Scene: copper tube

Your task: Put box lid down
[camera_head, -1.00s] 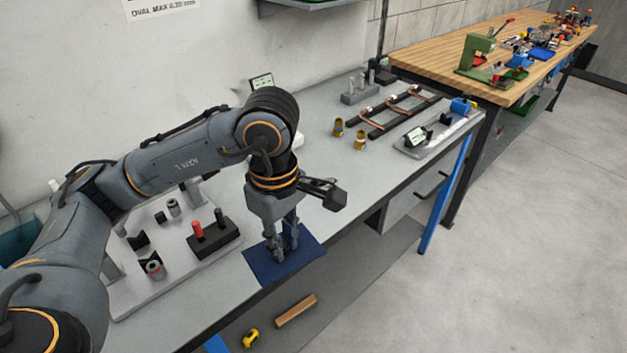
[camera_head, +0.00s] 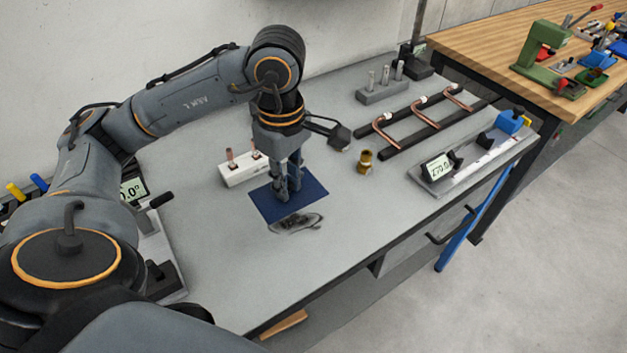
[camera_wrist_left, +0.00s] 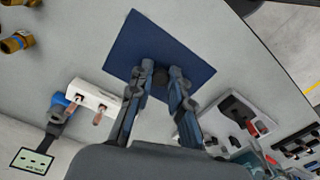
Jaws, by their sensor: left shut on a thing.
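The box lid (camera_head: 262,205) is a flat, dark blue square plate. It shows under my left gripper (camera_head: 288,194) over the grey workbench. In the left wrist view the lid (camera_wrist_left: 128,50) has a small dark knob (camera_wrist_left: 160,77) near its middle, between the fingertips of my left gripper (camera_wrist_left: 161,80). The gripper is shut on this knob and points down. I cannot tell how far the lid is above the bench, or whether it touches it. No box that fits the lid is clearly in view. My right gripper is not in view.
A white block with copper pins (camera_head: 246,170) stands close behind the lid. A brass fitting (camera_head: 365,162) and bent copper tubes on black rails (camera_head: 425,122) lie to the right. The bench is bare right of the lid.

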